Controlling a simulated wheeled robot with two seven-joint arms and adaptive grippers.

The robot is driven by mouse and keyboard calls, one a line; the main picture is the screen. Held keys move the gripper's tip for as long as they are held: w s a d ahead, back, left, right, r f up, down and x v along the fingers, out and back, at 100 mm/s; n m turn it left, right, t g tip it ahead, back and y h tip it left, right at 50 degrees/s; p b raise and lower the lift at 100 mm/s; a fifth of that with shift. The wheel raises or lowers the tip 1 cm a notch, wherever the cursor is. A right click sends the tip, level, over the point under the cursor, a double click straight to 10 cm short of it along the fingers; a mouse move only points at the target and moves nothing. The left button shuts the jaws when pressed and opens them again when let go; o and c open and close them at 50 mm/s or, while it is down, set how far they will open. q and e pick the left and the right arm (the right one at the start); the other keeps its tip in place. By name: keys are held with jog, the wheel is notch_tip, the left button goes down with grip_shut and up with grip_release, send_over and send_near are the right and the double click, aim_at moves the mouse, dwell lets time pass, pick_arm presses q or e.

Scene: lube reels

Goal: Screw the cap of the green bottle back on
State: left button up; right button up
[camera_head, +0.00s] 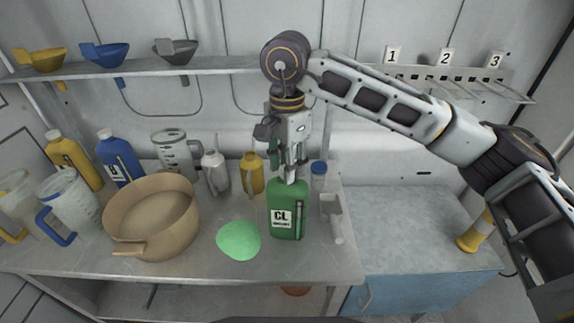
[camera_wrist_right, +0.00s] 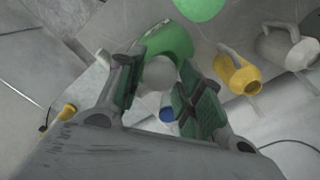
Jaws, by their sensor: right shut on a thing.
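The green bottle (camera_head: 283,218) stands upright on the table, with a white label on its front. It shows beyond the fingers in the right wrist view (camera_wrist_right: 165,38). My right gripper (camera_head: 289,170) points down directly above the bottle's neck. It is shut on the pale cap (camera_wrist_right: 158,76), seen between the finger pads in the right wrist view. The cap is at the bottle's mouth. The fingers hide most of it in the head view, and I cannot tell how far it is threaded. My left gripper is not in view.
A light green round thing (camera_head: 239,240) lies left of the bottle. A tan basin (camera_head: 150,222), yellow can (camera_head: 251,174), grey can (camera_head: 215,172) and blue-lidded jar (camera_head: 318,176) stand nearby. A grey tool (camera_head: 333,216) lies right of the bottle. The blue cabinet top (camera_head: 410,225) is mostly clear.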

jog(key=shift+m, duration=0.9)
jog(key=shift+m+b, duration=0.45)
jog(key=shift+m, duration=0.15)
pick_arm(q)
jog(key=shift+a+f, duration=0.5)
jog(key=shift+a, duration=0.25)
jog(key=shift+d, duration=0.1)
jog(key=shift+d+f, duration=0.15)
pick_arm(e)
jog(key=shift+m, duration=0.4)
jog(key=shift+m+b, duration=0.45)
jog(key=shift+m, duration=1.45)
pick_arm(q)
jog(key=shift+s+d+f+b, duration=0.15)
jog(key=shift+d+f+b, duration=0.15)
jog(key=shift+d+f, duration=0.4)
pick_arm(e)
jog(key=shift+m, duration=0.4)
